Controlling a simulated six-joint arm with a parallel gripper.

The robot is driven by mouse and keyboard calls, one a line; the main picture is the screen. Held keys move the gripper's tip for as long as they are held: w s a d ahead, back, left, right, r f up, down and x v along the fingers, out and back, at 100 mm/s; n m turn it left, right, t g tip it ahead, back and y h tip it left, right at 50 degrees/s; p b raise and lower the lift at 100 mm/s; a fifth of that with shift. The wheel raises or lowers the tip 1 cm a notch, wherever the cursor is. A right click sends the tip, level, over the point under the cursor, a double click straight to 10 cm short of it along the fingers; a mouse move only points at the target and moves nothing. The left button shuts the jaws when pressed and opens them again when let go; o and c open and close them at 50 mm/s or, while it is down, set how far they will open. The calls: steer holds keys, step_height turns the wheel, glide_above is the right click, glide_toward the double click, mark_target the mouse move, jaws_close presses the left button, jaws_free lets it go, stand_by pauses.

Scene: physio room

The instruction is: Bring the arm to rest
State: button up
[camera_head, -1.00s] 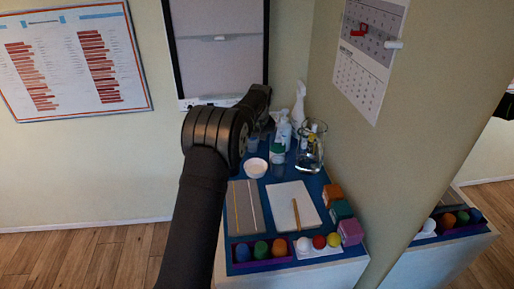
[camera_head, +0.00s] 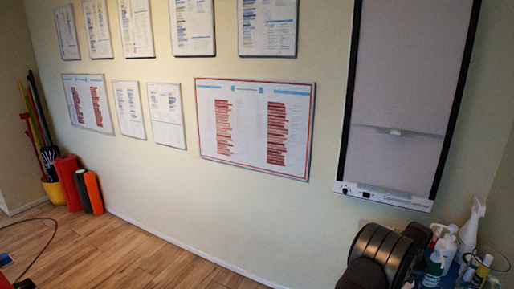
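My black arm (camera_head: 385,252) shows only in the lower right corner of the head view, in front of the table area. My gripper is not visible; it is out of the frame or hidden behind the arm's links. Whether it holds anything cannot be seen.
Spray and pump bottles (camera_head: 467,232) and a glass jar (camera_head: 486,268) stand right beside my arm. A lightbox panel (camera_head: 405,95) and framed charts (camera_head: 255,128) hang on the wall. Foam rollers (camera_head: 68,183) stand at the left. The wooden floor (camera_head: 120,255) is largely clear.

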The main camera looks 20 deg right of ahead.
steer(key=shift+r, duration=1.9)
